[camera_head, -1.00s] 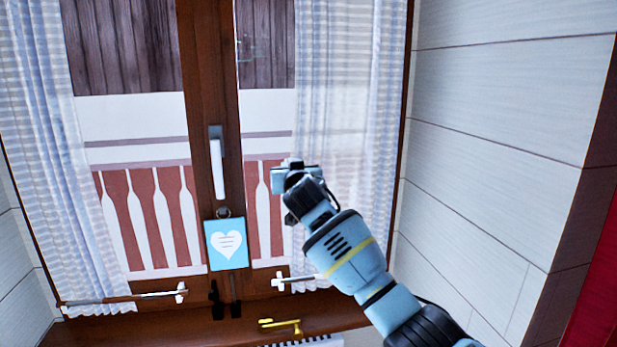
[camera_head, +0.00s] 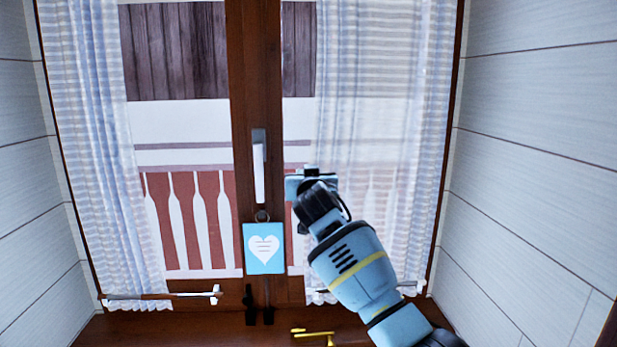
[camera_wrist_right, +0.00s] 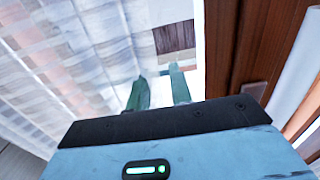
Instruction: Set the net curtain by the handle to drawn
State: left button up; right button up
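The right net curtain (camera_head: 385,80) hangs semi-sheer over the right pane, its left edge a little right of the central brown frame. My right gripper (camera_head: 312,178) is at that edge, right of and slightly below the white window handle (camera_head: 260,170). The left net curtain (camera_head: 90,130) hangs gathered at the far left. My left gripper is not in view.
A blue heart sign (camera_head: 264,248) hangs below the handle. A white-tipped rod (camera_head: 165,295) crosses the left curtain's bottom. A yellow latch (camera_head: 314,333) is at the sill. Pale panelled walls (camera_head: 540,150) flank the window.

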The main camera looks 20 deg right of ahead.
jog(key=o, duration=0.4)
jog(key=shift+c, duration=0.2)
jog(key=shift+s, duration=0.1)
jog(key=v, duration=0.7)
jog(key=shift+s, duration=0.3)
